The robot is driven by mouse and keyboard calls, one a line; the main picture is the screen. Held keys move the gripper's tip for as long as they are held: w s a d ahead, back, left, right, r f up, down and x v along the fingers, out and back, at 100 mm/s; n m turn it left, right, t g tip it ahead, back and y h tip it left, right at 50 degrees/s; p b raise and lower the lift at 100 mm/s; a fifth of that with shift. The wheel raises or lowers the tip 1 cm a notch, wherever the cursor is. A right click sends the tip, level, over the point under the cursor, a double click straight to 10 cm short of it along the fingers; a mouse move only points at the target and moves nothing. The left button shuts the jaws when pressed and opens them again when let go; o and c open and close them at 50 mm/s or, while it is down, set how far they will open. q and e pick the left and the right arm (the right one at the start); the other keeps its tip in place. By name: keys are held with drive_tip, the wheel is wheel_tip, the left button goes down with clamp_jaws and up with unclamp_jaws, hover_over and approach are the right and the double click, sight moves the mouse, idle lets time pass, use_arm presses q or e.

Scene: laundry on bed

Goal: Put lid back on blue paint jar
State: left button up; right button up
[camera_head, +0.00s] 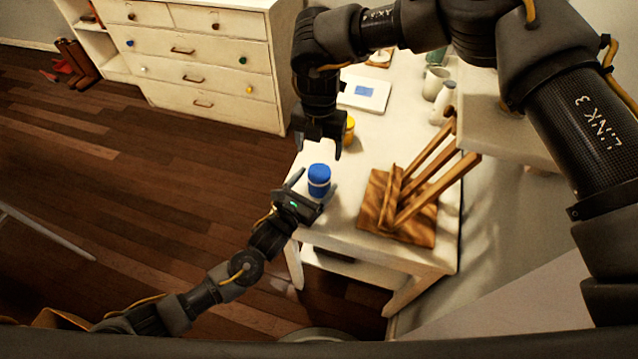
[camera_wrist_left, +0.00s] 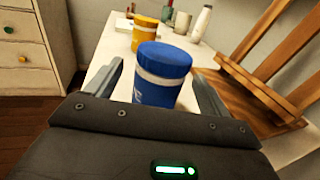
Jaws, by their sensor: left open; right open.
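The blue paint jar (camera_head: 319,184) stands upright near the left edge of the white table (camera_head: 352,254). A blue lid (camera_head: 319,171) sits on top of it, above a pale band. In the left wrist view the jar (camera_wrist_left: 158,92) and its lid (camera_wrist_left: 165,57) are between the open fingers of my left gripper (camera_wrist_left: 160,95). I cannot tell whether the fingers touch the jar. My left gripper also shows in the head view (camera_head: 308,186). My right gripper (camera_head: 317,150) is open and empty, pointing down just above and behind the jar.
A yellow jar (camera_head: 348,130) stands behind the blue jar; it also shows in the left wrist view (camera_wrist_left: 145,33). A wooden easel (camera_head: 400,208) lies to the right. A white box (camera_head: 364,93) and pale vases (camera_head: 440,95) are farther back. A white dresser (camera_head: 200,60) stands beyond.

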use_arm(q)
drive_tip(key=shift+w+d, duration=0.2)
drive_tip(key=shift+w, duration=0.05)
